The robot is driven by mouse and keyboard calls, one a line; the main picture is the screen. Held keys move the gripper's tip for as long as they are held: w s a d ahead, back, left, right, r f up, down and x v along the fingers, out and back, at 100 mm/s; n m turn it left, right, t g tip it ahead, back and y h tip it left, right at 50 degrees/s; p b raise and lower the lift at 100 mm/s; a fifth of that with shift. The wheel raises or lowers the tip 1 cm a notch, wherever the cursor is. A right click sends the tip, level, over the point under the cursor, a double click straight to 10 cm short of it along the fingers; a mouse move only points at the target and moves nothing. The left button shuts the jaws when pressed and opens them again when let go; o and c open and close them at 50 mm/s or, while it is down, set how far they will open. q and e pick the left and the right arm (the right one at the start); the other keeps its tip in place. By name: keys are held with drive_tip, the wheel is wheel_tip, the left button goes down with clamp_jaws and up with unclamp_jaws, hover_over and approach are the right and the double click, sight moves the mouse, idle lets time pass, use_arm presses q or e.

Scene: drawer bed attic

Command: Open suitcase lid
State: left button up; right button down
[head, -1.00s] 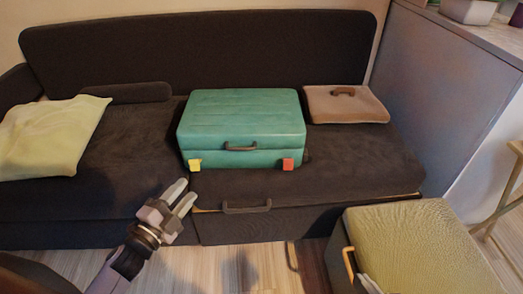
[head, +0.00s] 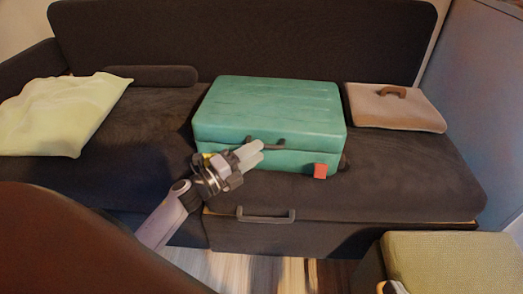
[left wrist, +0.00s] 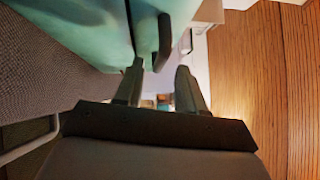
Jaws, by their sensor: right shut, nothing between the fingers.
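The teal suitcase (head: 270,105) lies shut on the dark sofa. Its dark handle (head: 280,143) is on the front, with a red latch (head: 320,171) to the right; the yellow latch (head: 208,156) is mostly hidden behind my left gripper. My left gripper (head: 256,153) is in front of the suitcase, just below the handle. In the left wrist view its fingers (left wrist: 160,85) are apart, with the handle (left wrist: 163,42) beyond the gap between them. I cannot tell whether they touch the suitcase. My right gripper (head: 396,287) barely shows at the bottom edge and is shut.
A yellow-green cloth (head: 62,115) lies left on the sofa. A tan case (head: 395,110) lies right of the suitcase. A drawer handle (head: 266,216) sticks out below the seat. A box with a woven top (head: 450,262) stands at the lower right.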

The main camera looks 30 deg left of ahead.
use_arm(q)
drive_tip(key=shift+x, duration=1.3)
clamp_jaws()
